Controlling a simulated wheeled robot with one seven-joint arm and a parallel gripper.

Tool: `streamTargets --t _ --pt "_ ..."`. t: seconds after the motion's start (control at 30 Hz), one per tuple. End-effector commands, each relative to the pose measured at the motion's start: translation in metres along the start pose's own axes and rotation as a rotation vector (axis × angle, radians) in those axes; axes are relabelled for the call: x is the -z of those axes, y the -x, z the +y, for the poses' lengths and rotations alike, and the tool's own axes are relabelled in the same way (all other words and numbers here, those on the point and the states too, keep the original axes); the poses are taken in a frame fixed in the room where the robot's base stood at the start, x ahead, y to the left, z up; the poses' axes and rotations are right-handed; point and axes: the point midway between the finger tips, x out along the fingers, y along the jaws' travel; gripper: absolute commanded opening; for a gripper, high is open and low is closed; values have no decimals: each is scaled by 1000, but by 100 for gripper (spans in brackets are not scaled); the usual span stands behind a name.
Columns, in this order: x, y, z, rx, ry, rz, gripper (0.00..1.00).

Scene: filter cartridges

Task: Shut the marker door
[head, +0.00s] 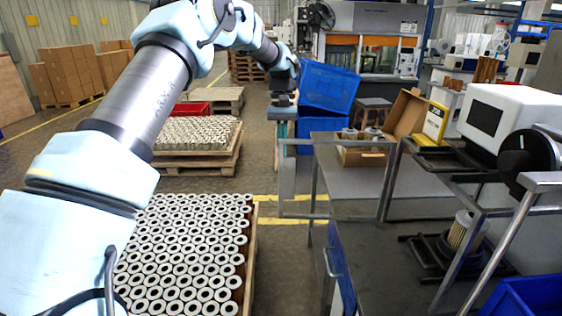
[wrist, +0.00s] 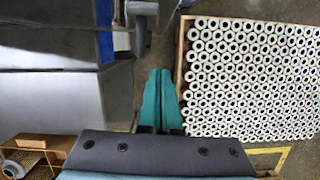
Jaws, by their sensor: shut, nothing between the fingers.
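The marker door (head: 333,216) appears in the head view as a thin grey metal frame standing out to the left of the marker bench, swung open. A white marker unit with a dark panel (head: 503,121) stands on the right. My gripper (head: 285,155) hangs fingers down at the door's left, outer end, behind its upright. In the wrist view my gripper (wrist: 165,72) has its two teal fingers together with nothing between them. A grey metal part, probably the door's end (wrist: 142,28), lies just beyond the fingertips. I cannot tell whether they touch.
A pallet of upright filter cartridges (head: 185,255) stands at the lower left; it fills the right of the wrist view (wrist: 250,80). An open carton (head: 362,157) sits on the grey bench, and a blue bin (head: 328,85) stands behind. Floor shows between pallet and bench.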

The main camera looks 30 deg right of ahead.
Motion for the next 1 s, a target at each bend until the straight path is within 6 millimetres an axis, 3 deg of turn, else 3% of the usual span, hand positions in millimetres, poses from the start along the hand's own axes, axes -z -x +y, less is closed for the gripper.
streamTargets --t 0.13,0.5,1.0 --pt "-2 -29 -1 2 -1 -4 0" --pt "-36 -37 0 0 -1 1 0" --pt "-40 -39 1 -1 0 2 0"
